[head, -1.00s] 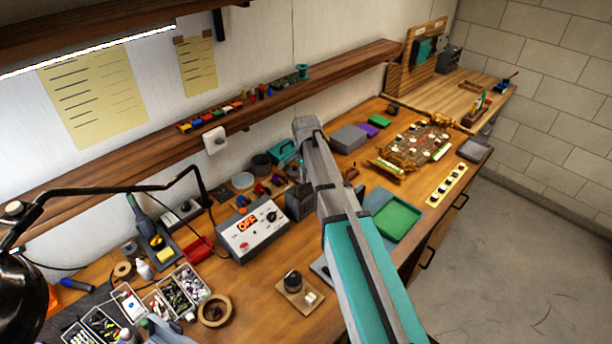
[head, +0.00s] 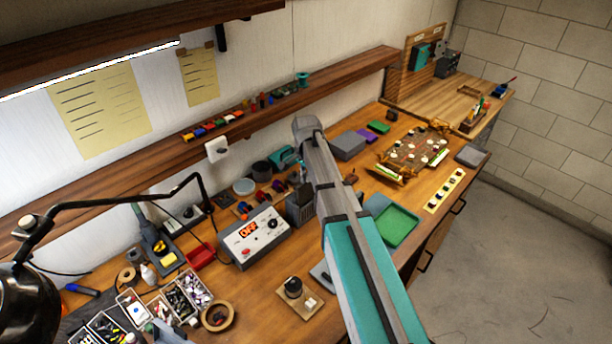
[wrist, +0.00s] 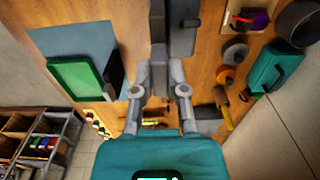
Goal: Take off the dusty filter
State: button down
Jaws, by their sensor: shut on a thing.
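A dark grey box-shaped fume unit (head: 300,208) stands on the bench just left of my arm in the head view, partly hidden by it. In the wrist view a grey body (wrist: 182,25) lies at the top centre, right at my fingers. My gripper (wrist: 168,55) is shut on a thin grey part there, which I take for the dusty filter; the fingers hide most of it, and no dust can be made out. In the head view my gripper is hidden behind my arm. A dark flat panel (wrist: 115,72) shows left of the fingers.
A green tray (head: 398,225) on a blue-grey mat (head: 377,204) lies toward the bench's front edge. A soldering station (head: 255,238) reading OFF stands nearby. A teal box (wrist: 276,66) and small rolls lie near the wall. A wooden shelf (head: 345,70) runs above the bench.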

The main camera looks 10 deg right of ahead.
jog(key=shift+r+p, duration=1.85)
jog(key=shift+r, duration=0.15)
jog(key=shift+f, duration=0.1)
